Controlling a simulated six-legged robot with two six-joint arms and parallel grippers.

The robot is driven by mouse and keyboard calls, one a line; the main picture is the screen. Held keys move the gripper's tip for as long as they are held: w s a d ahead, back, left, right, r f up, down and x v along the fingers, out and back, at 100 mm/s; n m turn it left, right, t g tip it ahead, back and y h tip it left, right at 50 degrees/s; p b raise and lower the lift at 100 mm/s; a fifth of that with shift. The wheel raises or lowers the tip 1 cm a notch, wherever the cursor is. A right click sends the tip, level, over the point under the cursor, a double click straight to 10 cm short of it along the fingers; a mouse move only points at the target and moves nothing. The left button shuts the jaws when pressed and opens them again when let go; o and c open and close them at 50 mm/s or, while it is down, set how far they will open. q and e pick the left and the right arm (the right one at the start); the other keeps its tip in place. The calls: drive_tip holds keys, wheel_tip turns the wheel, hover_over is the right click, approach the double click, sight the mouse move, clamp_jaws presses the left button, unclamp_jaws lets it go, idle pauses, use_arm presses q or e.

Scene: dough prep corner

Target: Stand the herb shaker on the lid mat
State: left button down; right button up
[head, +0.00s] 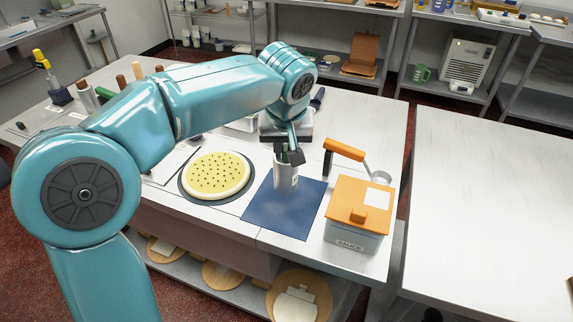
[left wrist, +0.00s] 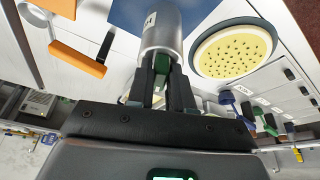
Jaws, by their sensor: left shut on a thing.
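The herb shaker (head: 286,181) is a silver-grey cylinder with green at its top. My left gripper (head: 291,154) is shut on its upper part and holds it upright over the dark blue lid mat (head: 286,219). Its base shows against the back half of the mat; I cannot tell whether it touches. In the left wrist view the shaker (left wrist: 161,32) sits between the two dark fingers (left wrist: 161,78), with a strip of green between them and part of the blue mat (left wrist: 203,14) beyond. My right gripper is not in view.
The mat's front is bare. Another white table (head: 490,200) is at right.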

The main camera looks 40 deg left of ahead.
sight(287, 160)
use_arm(q)
wheel_tip(287, 160, down, 4)
drive_tip(key=shift+d+r, duration=0.1)
drive_tip(key=shift+w+f, duration=0.1)
drive_tip(key=shift+f, duration=0.15)
drive_tip(key=shift+f+b, duration=0.15)
drive_tip(key=shift+b, duration=0.3)
drive_tip(key=c, duration=1)
unclamp_jaws()
